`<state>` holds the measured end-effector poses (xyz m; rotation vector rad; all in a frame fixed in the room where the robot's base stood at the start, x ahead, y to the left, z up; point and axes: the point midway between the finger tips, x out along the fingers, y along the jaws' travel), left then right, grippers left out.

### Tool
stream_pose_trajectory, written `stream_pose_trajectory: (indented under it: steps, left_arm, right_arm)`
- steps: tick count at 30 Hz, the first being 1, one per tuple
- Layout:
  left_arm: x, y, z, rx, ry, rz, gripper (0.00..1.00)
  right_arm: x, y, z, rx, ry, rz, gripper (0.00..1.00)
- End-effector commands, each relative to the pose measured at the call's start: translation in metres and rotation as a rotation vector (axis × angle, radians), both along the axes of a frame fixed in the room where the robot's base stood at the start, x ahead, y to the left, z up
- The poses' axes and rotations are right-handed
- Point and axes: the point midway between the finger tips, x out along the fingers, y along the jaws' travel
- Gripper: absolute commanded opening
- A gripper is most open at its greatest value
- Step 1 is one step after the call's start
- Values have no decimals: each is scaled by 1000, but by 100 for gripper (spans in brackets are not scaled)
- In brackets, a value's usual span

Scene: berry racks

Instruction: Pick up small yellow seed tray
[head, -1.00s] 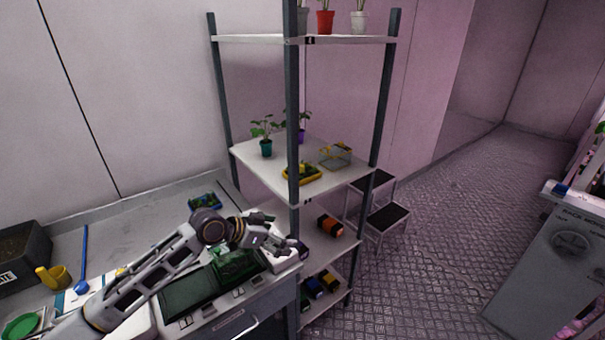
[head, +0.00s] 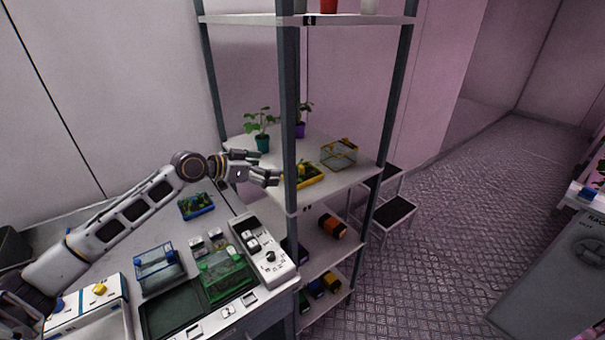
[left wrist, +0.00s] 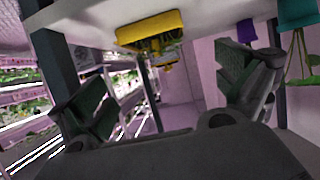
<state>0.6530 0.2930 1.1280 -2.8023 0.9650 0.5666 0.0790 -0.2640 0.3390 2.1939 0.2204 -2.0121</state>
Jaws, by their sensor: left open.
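The small yellow seed tray (head: 306,176) sits on the middle shelf of the rack, partly behind the front post, with dark soil and something yellow in it. In the left wrist view the yellow tray (left wrist: 149,29) shows near the top, beyond and between the fingers. My left gripper (head: 266,168) is open and empty, just left of the tray at the shelf's edge, apart from it. In the left wrist view its two fingers (left wrist: 168,92) are spread wide. My right gripper is out of view.
A grey post (head: 289,110) stands close to the gripper. A teal-potted plant (head: 263,143), a purple pot (head: 299,131) and a clear yellow-edged box (head: 339,153) share the shelf (head: 335,180). Below left, a bench holds a green box (head: 226,277) and a blue seed tray (head: 196,206).

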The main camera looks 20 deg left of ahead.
Motion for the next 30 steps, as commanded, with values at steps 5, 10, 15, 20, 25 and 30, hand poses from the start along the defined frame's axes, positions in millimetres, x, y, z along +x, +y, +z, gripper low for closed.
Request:
stream_pose_trajectory:
  steps: [5, 10, 15, 20, 25, 30]
  left_arm:
    - [0, 0, 0, 1, -1, 0, 100]
    - [0, 0, 0, 0, 0, 0, 100]
    - [3, -2, -1, -2, -1, 0, 100]
    - [11, -8, -4, -3, -2, 0, 100]
    - [21, -17, -9, -2, -2, -1, 100]
    - [32, -25, -15, -3, -2, 0, 100]
  right_arm:
    - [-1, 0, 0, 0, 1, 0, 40]
    - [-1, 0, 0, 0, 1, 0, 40]
    - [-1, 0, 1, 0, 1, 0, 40]
    - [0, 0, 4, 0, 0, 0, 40]
    - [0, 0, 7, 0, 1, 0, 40]
    - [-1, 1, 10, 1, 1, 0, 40]
